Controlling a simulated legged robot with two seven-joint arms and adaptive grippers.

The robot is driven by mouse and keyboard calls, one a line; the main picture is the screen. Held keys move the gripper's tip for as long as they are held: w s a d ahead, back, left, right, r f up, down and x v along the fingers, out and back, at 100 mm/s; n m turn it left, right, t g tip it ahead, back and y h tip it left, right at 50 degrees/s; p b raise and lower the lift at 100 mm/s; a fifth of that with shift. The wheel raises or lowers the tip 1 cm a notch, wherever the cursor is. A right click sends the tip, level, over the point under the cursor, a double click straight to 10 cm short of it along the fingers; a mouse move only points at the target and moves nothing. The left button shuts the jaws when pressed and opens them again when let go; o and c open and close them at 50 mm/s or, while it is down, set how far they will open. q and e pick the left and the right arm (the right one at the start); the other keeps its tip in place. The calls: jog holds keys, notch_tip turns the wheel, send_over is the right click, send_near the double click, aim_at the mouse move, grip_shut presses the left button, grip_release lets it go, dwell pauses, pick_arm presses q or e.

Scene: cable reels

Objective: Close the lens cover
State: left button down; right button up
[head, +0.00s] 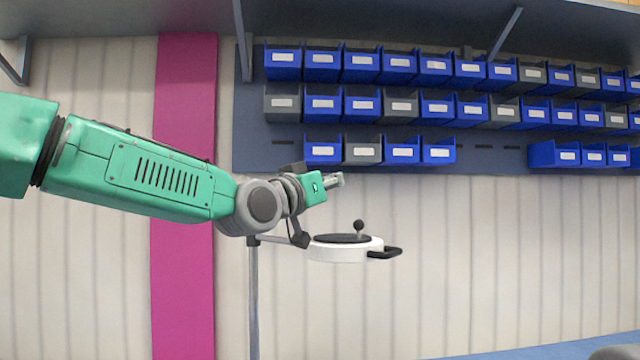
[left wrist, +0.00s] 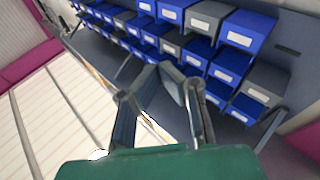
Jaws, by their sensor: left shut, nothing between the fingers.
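The magnifier lamp has a white round head (head: 338,253) held out on a stand (head: 253,290). Its dark lens cover (head: 341,238) lies flat, or nearly flat, on top of the head; a thin gap could not be told from here. A small ball knob (head: 359,227) stands up from the cover. A black handle (head: 385,253) sticks out at the right. My left gripper (head: 336,181) is shut and empty, above the cover and apart from it, pointing right. Its fingers also show in the left wrist view (left wrist: 160,75), where the lamp is not seen. My right gripper is not in view.
Rows of blue and grey bins (head: 362,105) hang on a wall panel (head: 490,158) behind the lamp. A shelf (head: 390,18) with brackets runs above them. The space right of the lamp is free. A grey rounded shape at the bottom right is unclear.

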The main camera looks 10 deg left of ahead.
aim_at(361, 240)
pick_arm(q)
jog(key=d+f+m+b, duration=0.1)
jog(key=m, duration=0.1)
jog(key=s+d+f+m+g+h+b, duration=0.1)
jog(key=f+m, duration=0.1)
jog(key=m, duration=0.1)
jog(key=s+d+f+m+h+b, duration=0.1)
jog(key=m, duration=0.1)
jog(key=shift+s+d+f+m+g, duration=0.2)
jog(key=shift+d+f+m+g, duration=0.1)
jog(key=shift+d+m, duration=0.1)
jog(key=shift+s+d+f+m+g+b, duration=0.15)
jog(key=shift+d+f+m+b, duration=0.15)
jog(key=shift+f+m, duration=0.4)
jog(key=shift+s+d+f+m+g+b, duration=0.15)
jog(key=shift+d+f+m+b, duration=0.15)
jog(key=shift+m, duration=0.6)
jog(key=shift+f, duration=0.1)
